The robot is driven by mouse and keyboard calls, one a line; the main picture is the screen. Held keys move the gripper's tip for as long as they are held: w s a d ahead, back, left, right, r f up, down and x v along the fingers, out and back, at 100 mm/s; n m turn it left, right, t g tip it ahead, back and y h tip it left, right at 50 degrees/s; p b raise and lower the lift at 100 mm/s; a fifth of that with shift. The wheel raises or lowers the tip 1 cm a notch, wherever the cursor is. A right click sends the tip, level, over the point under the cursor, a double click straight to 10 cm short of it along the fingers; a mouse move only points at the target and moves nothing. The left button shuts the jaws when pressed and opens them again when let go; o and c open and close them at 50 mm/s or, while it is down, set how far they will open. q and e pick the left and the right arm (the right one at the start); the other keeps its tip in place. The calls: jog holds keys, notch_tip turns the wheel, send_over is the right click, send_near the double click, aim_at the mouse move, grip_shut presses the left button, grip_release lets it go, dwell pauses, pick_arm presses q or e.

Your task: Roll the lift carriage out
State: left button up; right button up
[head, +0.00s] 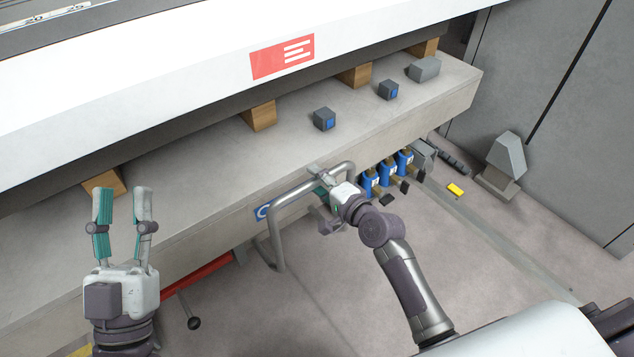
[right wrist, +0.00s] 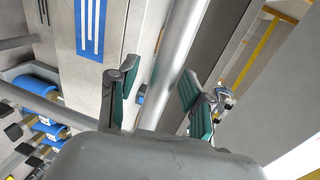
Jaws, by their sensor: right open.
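A bent grey tubular handle (head: 293,198) stands out at the front of the machine bed; it looks like the lift carriage's handle, but the carriage body is not clearly visible. My right gripper (head: 322,186) is at the handle's upper right part. In the right wrist view, the handle's tube (right wrist: 184,35) runs between the two open fingers (right wrist: 160,75), with gaps visible on both sides. My left gripper (head: 122,192) is open and empty, fingers up, in front of the bed at the left, away from the handle.
The long grey bed (head: 210,160) carries wooden blocks (head: 259,115) and small grey blocks (head: 324,119). Several blue units (head: 387,174) sit under its front edge. A red bar (head: 207,271) and a black-knobbed lever (head: 193,322) are low left. A grey pedestal (head: 508,155) stands right. The floor right of centre is mostly clear.

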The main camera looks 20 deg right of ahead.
jog(key=shift+w+a, duration=0.1)
jog(key=shift+w, duration=0.1)
grip_shut()
dwell(0.4)
